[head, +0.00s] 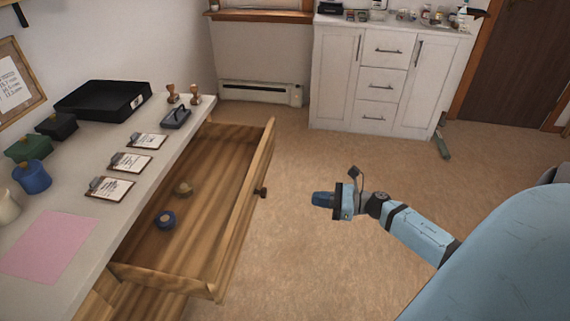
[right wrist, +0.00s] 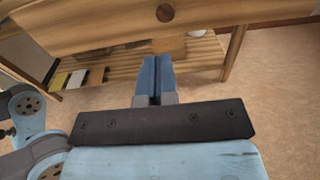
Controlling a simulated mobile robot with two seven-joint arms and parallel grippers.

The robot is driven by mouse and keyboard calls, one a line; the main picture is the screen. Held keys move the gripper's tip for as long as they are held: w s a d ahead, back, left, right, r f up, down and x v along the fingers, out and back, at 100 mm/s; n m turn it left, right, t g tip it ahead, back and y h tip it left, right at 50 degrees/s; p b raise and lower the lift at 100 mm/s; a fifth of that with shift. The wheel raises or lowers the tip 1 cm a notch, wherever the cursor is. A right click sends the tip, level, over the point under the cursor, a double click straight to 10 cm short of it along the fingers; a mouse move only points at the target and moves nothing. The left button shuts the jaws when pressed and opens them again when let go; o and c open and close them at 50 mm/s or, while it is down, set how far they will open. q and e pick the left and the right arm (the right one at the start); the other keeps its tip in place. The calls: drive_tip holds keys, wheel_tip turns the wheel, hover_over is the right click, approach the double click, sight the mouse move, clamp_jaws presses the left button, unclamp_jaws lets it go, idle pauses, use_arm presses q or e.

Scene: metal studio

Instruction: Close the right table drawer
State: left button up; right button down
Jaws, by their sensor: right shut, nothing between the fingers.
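The wooden table drawer (head: 238,232) is pulled far out from the table on the left in the head view. A round dark knob (head: 261,192) sits on its front. My left gripper is not in view.
The white tabletop (head: 120,205) holds a black tray (head: 103,100), several clipboards, stamps and a pink sheet (head: 50,246). A white cabinet (head: 385,80) stands at the back wall. The carpet (head: 300,150) between drawer and cabinet is clear. A slatted shelf (right wrist: 120,75) shows below the drawer.

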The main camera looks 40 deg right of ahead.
approach(254, 191)
drive_tip(key=x, duration=0.4)
drive_tip(key=shift+a+r+b, duration=0.1)
drive_tip(key=shift+b, duration=0.2)
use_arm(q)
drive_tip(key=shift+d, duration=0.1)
